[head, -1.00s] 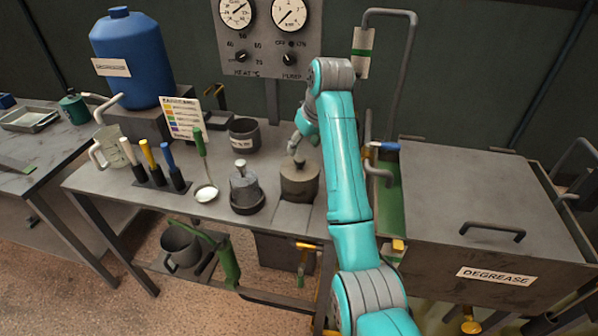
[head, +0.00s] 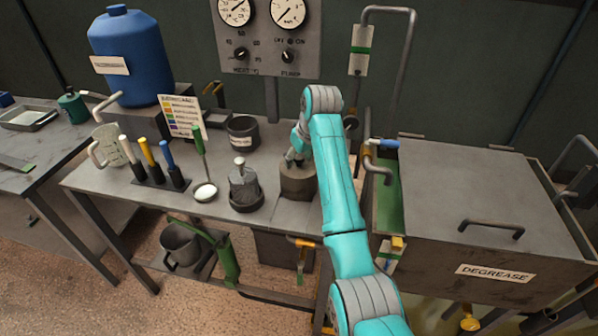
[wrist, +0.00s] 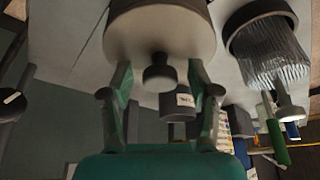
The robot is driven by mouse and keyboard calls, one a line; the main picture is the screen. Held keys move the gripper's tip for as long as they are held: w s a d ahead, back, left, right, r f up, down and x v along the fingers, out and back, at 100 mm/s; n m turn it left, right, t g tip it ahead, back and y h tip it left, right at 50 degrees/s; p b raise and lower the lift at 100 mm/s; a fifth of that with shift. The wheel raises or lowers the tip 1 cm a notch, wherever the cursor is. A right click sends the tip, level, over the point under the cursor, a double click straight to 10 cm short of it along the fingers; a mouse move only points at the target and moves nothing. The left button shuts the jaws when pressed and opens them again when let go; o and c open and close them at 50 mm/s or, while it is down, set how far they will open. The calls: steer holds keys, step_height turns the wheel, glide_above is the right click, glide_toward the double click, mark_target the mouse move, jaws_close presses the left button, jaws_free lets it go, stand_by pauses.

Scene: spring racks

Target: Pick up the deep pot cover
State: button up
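The deep pot (head: 298,187) is a dark grey round pot on the bench, left of the degrease tank. Its cover shows in the wrist view as a round grey-brown disc (wrist: 185,35) with a dark knob (wrist: 158,76) at its middle. My gripper (head: 291,158) is over the pot's top in the head view and partly hides the cover. In the wrist view my gripper (wrist: 159,92) is open, with one finger on each side of the knob and gaps between. I cannot tell how far the fingertips reach down beside the knob.
The degrease tank (head: 470,195) is close on the right.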

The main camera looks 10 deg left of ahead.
jaws_close()
steer(key=shift+r, duration=0.1)
